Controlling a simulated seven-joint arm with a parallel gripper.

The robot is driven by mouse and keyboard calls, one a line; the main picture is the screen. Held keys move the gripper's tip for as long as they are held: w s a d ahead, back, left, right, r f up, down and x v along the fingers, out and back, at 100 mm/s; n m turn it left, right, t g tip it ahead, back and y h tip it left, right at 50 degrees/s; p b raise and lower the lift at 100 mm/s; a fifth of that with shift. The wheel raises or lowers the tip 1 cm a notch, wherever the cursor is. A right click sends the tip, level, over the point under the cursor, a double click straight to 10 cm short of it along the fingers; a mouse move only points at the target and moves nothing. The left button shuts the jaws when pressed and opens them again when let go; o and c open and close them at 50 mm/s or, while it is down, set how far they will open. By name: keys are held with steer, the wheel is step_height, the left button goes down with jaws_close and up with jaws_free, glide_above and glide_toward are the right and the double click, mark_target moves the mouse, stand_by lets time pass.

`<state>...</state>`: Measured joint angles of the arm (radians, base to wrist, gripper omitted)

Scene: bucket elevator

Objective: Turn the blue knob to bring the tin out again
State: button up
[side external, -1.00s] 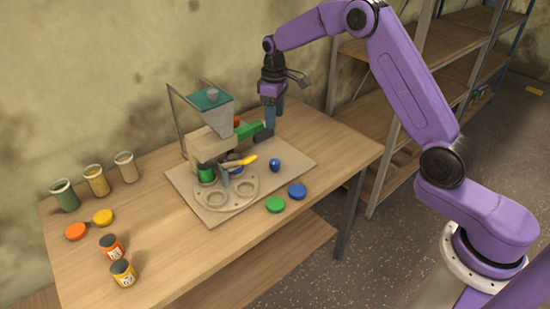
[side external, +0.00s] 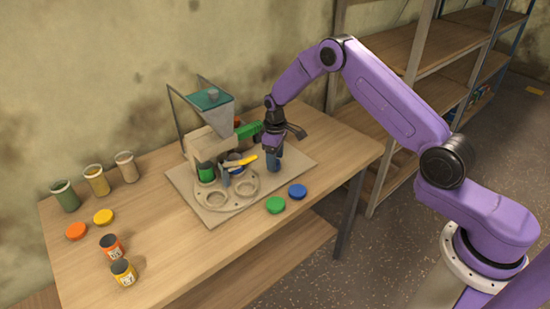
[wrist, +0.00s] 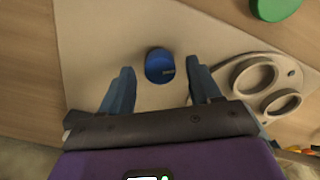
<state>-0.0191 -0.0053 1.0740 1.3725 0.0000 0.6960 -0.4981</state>
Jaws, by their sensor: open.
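The blue knob (wrist: 160,66) sits on the beige base plate (side external: 190,200). In the wrist view it lies between my open fingers, with a gap on each side. My gripper (side external: 273,168) is low over the plate's right part in the side view, where it hides the knob. I cannot tell whether the fingertips are level with the knob. A green tin (side external: 206,173) stands in the machine below the funnel. Something blue beside it is partly hidden by a yellow lever (side external: 244,162).
The round holder (side external: 215,200) shows two empty rings. A green arm (side external: 249,130) juts out close to my gripper. A green lid (side external: 275,205) and a blue lid (side external: 297,190) lie in front. An orange tin (side external: 111,246) and a yellow tin (side external: 123,272) stand at the left.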

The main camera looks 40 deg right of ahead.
steer(key=shift+f, duration=0.25)
steer(key=c, duration=1)
steer(key=shift+c, duration=0.2)
steer(key=shift+m, duration=2.8)
steer(key=o, duration=1)
